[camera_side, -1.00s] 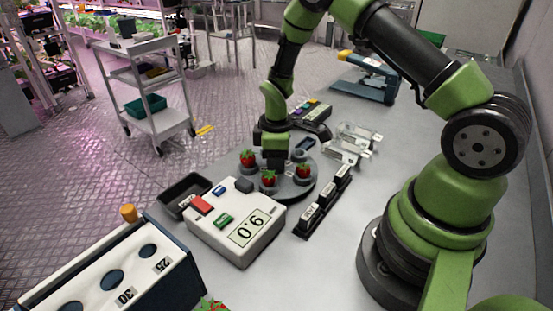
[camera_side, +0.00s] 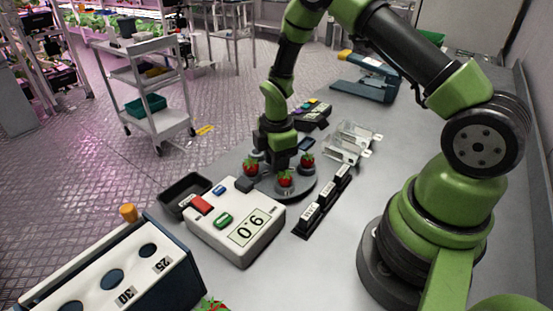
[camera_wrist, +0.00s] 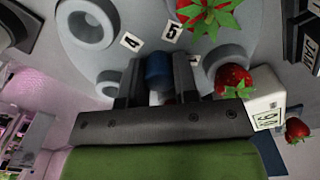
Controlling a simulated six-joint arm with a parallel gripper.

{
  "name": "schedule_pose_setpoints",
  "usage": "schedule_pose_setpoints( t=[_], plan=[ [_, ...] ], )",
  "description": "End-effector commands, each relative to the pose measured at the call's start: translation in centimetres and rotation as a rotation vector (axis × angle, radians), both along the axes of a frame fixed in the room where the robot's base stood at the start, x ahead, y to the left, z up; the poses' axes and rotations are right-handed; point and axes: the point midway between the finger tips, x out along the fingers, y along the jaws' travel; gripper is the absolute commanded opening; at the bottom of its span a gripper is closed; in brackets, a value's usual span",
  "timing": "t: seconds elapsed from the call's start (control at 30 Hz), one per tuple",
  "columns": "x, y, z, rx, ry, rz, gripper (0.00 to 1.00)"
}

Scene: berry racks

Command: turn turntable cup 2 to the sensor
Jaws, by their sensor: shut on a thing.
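The round grey turntable (camera_side: 308,187) carries small cups, three with red strawberries: left (camera_side: 250,168), front (camera_side: 285,179) and right (camera_side: 307,161) in the side view. In the wrist view two cups are empty, a grey one (camera_wrist: 87,24) and one partly behind my jaws. Labels 4 (camera_wrist: 131,42) and 5 (camera_wrist: 171,33) show; another is partly covered, and I cannot read a 2. My gripper (camera_wrist: 158,88) is shut on a blue knob (camera_wrist: 158,68) on the turntable. The white meter box (camera_side: 232,222) with a digit display and dark block (camera_side: 244,184) stands beside the turntable.
A black tray (camera_side: 186,190) lies left of the meter box. A black rack with labelled blocks (camera_side: 312,213) lies to the right. A box with round holes (camera_side: 110,280) fills the lower left.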

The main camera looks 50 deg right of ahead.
Motion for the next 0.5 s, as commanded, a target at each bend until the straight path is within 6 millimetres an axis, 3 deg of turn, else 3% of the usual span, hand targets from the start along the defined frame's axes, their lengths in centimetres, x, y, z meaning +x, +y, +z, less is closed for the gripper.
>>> schedule_pose_setpoints(
  t=[0.5],
  plan=[
    [-0.1, 0.0, 0.05, 0.0, 0.001, 0.248, 0.0]
  ],
)
